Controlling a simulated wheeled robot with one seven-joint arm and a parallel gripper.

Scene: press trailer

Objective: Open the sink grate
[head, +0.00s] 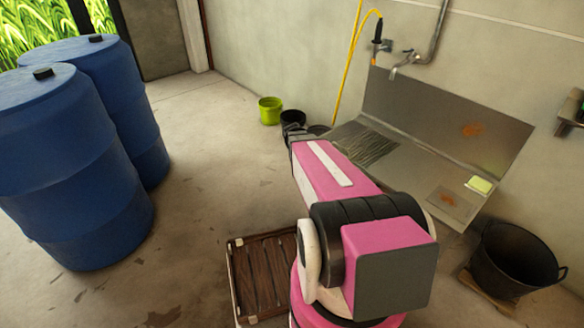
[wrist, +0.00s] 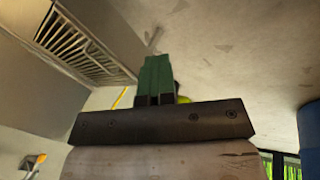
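The sink grate (head: 364,147) is a dark slatted panel in the left part of the metal sink (head: 440,123). It lies flat in the sink top, and my arm hides part of its near left side. In the wrist view, the grate (wrist: 76,48) shows at the upper left as parallel slats in the metal. My gripper (wrist: 158,62) has green fingers pressed together, with nothing seen between them. The fingers are apart from the grate, to its right in the wrist view. In the head view my arm mostly hides the gripper.
A tap (head: 403,61) and a yellow hose (head: 347,62) are on the wall above the sink. A sponge (head: 480,185) lies on the sink's right side. A black bucket (head: 512,258) stands at right, a green bucket (head: 270,110) near the wall. Blue barrels (head: 75,170) stand at left.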

